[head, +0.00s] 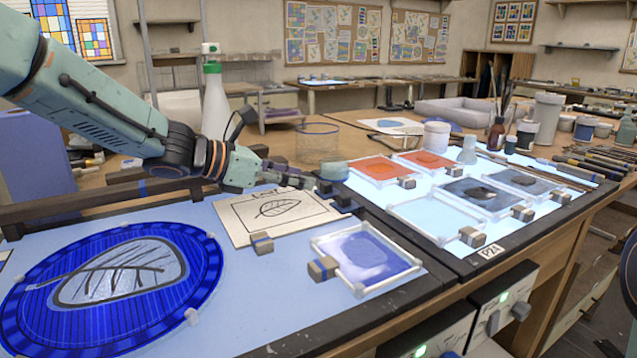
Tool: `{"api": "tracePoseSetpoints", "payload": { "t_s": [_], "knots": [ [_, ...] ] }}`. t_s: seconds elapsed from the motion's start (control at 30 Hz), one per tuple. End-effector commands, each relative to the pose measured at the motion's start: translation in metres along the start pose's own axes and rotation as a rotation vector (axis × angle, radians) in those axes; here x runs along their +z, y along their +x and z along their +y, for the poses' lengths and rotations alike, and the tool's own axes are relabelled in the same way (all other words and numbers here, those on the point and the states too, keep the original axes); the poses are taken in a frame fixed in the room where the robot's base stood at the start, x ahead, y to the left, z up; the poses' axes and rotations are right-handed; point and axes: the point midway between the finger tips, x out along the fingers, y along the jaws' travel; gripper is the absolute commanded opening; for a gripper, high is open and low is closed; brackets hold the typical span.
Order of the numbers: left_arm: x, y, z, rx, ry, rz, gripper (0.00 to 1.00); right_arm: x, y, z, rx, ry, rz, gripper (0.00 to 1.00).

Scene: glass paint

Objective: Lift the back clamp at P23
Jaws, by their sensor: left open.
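My left gripper (300,178) reaches in from the left over the back edge of the left light panel (200,325). It is open, with no clamp seen between its fingers. On this panel a small clamp (262,243) sits at the front edge of a leaf drawing (278,207). Another clamp (323,268) sits at the left side of a framed blue pane (368,255). Any clamp at the back, near my fingertips, is not clear. The only label I can read, on the right panel, looks like P24 (489,251); no P23 label is readable. My right gripper is out of view.
A blue oval glass piece (195,255) with a leaf lies front left. The right panel (450,262) holds framed panes and several clamps. Jars and brushes crowd the back right.

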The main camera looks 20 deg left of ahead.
Motion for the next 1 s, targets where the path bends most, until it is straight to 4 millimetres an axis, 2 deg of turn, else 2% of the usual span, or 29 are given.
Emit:
{"api": "tracePoseSetpoints", "payload": {
  "t_s": [0.2, 0.4, 0.77, 1.0],
  "knots": [
    [-0.003, 0.035, -0.002, -0.001, 0.003, 0.004, 0.43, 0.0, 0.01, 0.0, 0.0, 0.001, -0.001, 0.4],
    [-0.001, 0.056, -0.001, -0.001, 0.002, 0.001, 0.43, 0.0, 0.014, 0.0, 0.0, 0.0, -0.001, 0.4],
    [0.001, 0.06, 0.002, 0.0, 0.001, -0.001, 0.43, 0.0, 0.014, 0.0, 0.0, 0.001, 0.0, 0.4],
    [0.001, 0.06, 0.002, 0.0, 0.001, -0.001, 0.23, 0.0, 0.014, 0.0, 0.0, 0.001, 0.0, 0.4]
  ]
}}
